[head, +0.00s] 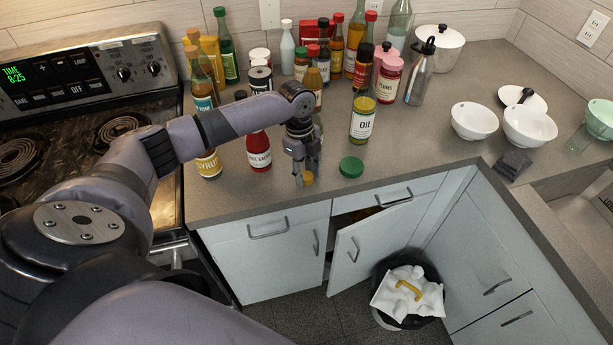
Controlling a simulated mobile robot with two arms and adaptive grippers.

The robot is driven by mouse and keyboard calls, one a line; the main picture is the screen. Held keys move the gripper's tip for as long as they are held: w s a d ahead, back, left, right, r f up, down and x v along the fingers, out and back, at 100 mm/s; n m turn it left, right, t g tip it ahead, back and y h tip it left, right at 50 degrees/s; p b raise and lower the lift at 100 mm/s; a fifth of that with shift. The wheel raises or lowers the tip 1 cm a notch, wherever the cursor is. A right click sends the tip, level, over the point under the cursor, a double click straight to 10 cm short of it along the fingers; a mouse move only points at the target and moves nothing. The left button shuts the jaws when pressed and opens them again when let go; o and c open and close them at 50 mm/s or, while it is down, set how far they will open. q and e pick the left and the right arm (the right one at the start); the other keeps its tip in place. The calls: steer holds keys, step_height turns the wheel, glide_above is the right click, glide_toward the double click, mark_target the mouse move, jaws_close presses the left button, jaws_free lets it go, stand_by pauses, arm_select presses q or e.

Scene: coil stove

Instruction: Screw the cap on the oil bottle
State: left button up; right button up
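The oil bottle (361,121), with yellow-green oil and a white OIL label, stands upright on the counter right of my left gripper. Its top merges with a dark-capped bottle behind it, so I cannot make out its mouth clearly. A green cap (351,167) lies on the counter just in front of the oil bottle, apart from it. My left gripper (304,177) points down near the counter's front edge, left of the cap and not touching it. A small yellow-orange spot shows at its fingertips; I cannot tell what it is or how far the fingers are apart. My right gripper is not in view.
Several sauce bottles and jars crowd the counter behind and left of my gripper, including a red one (259,152). White bowls (474,121) stand at the right. The counter right of the cap is clear. A cabinet door (371,245) stands ajar below, beside a bin (384,318).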

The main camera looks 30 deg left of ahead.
mark_target(306, 175)
arm_select(q)
steer(key=c, duration=0.3)
steer(key=shift+r, duration=0.15)
step_height(306, 175, up, 20)
steer(key=b, duration=0.3)
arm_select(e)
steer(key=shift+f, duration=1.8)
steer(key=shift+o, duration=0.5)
